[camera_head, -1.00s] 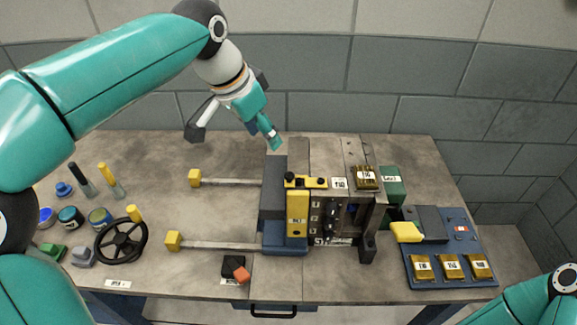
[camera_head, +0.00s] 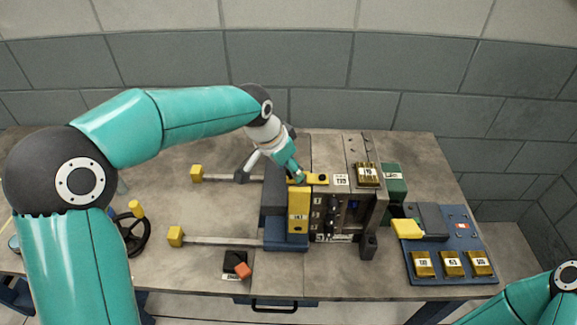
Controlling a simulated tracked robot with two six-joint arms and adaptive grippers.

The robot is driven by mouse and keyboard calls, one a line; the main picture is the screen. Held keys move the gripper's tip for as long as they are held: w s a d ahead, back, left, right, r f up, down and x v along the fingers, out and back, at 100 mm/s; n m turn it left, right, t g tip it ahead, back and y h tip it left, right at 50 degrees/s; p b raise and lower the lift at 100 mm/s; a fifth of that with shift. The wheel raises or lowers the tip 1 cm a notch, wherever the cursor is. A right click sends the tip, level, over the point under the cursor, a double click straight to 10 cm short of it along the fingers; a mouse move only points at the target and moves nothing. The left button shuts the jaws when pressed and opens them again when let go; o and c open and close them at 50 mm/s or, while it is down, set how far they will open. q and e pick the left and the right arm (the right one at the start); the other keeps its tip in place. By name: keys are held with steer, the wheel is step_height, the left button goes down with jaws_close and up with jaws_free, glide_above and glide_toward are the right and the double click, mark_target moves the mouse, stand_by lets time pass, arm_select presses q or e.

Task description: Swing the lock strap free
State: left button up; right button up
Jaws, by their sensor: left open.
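The yellow lock strap (camera_head: 316,179) lies across the top of the mould at its far end, with a dark round knob on its right end. The mould's yellow-faced plate (camera_head: 298,212) stands below it, beside the dark grey and metal mould blocks (camera_head: 331,212). My left gripper (camera_head: 270,177) is open over the mould's back left corner. Its teal finger is at the strap's left end and hides part of it; I cannot tell if they touch. Its grey finger is apart, to the left over a guide rod. My right gripper is out of view.
Two rods with yellow end blocks (camera_head: 175,236) reach left from the mould. A black handwheel (camera_head: 134,238) stands at left, partly behind my arm. A blue tray (camera_head: 450,279) with brass blocks and a yellow-handled tool (camera_head: 407,229) lies right. A dark block with an orange piece (camera_head: 236,263) sits in front.

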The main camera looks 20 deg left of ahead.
arm_select(q)
steer(key=shift+c, duration=0.3)
jaws_close()
steer(key=shift+a, duration=0.1)
